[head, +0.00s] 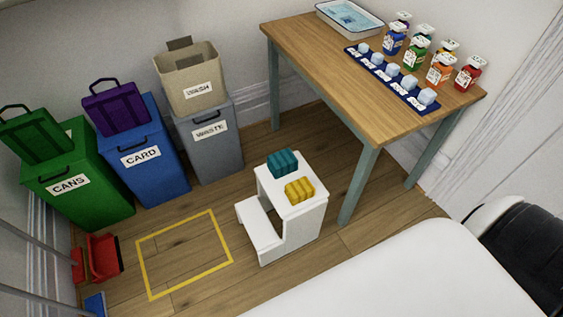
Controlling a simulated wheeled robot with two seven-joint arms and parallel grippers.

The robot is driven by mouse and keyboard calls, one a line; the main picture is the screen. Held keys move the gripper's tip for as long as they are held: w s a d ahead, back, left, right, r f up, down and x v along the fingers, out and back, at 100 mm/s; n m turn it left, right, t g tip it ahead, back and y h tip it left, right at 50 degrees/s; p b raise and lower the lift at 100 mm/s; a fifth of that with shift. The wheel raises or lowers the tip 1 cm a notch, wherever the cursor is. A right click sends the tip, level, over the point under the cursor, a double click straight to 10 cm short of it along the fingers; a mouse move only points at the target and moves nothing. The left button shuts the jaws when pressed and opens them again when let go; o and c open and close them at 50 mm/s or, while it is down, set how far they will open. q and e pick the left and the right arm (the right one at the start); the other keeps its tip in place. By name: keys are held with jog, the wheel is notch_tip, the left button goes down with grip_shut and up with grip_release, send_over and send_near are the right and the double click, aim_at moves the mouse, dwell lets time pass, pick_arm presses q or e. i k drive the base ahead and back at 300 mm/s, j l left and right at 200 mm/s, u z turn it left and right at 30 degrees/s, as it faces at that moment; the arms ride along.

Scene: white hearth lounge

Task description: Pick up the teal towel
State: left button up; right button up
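The teal towel (284,163) is a folded, ribbed bundle. It lies on the top of a white step stool (272,184), at the back of that surface. A folded yellow towel (299,190) lies just in front of it on the same top, slightly to the right. Neither of my grippers shows in the head view, and nothing is touching the teal towel.
A wooden table (312,50) with bottles and a tray (348,18) stands behind right of the stool. Green (85,190), blue (145,165) and grey (208,150) bins stand left. A yellow floor outline (223,238) encloses bare floor. White surface fills the bottom right.

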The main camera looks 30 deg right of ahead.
aim_at(282, 163)
jog(key=i+j+z, duration=0.15)
jog(key=i+j, duration=0.25)
jog(key=i, duration=0.25)
jog(key=i+j+z, duration=0.15)
jog(key=i+j, duration=0.3)
jog(key=i, duration=0.15)
